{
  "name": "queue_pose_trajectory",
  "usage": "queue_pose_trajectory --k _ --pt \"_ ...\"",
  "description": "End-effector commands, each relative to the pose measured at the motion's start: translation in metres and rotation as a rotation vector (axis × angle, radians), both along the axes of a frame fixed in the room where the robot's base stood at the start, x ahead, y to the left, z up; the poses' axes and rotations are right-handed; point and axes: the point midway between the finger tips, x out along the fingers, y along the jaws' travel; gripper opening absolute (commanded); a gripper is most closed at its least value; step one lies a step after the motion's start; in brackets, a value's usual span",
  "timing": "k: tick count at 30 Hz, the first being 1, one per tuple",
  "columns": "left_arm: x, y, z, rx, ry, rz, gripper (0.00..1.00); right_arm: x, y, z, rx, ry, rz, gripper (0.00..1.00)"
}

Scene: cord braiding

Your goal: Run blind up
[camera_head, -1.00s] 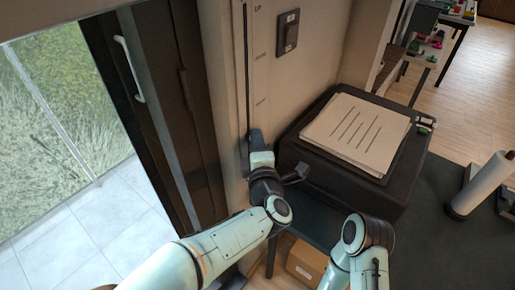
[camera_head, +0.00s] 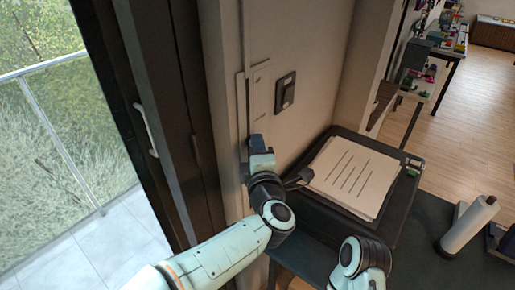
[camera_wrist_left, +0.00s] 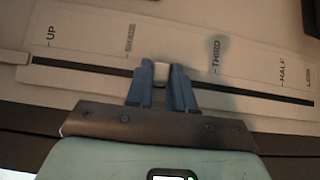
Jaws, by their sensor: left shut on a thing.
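My left gripper (camera_head: 256,142) is at the upright slide track (camera_head: 241,95) on the wall. In the left wrist view its two blue fingers (camera_wrist_left: 162,85) are shut on a small white slider knob (camera_wrist_left: 161,73). The knob sits on the dark slot between a blurred label and the mark THIRD (camera_wrist_left: 215,57). The label UP (camera_wrist_left: 50,35) is at the slot's left end in that view, with HALF (camera_wrist_left: 282,70) toward the other end. The window (camera_head: 50,110) at the left is clear, and no blind shows in it. My right gripper is out of view.
A dark wall switch (camera_head: 285,92) is right of the track. A black box with a lined white sheet (camera_head: 352,172) stands below it. A dark door panel with a white handle (camera_head: 146,130) is left of the track. A paper roll (camera_head: 468,226) stands at right.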

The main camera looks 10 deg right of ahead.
Motion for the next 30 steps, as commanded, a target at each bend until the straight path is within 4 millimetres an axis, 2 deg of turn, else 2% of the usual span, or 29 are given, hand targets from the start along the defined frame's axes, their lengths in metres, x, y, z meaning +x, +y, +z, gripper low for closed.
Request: queue_pose_trajectory --k 3,4,5,6,17,20,30 --pt "-0.001 -0.001 -0.001 0.0 0.001 -0.002 0.0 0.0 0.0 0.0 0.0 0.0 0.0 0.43" --pt "-0.001 -0.001 -0.001 0.0 0.001 -0.002 0.32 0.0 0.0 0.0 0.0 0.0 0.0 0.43" --pt "-0.001 -0.001 -0.001 0.0 0.002 -0.002 0.42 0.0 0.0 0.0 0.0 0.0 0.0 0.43" --pt "0.0 -0.001 -0.001 0.0 0.002 -0.002 0.45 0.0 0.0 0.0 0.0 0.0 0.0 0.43" --pt "-0.006 0.0 -0.002 0.0 0.002 -0.003 0.45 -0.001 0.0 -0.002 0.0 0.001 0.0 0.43" --pt "-0.02 0.001 -0.002 -0.001 0.001 -0.004 0.45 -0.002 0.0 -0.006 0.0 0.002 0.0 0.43" --pt "-0.094 0.01 -0.002 -0.001 0.001 -0.006 0.45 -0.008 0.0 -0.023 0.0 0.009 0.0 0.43"
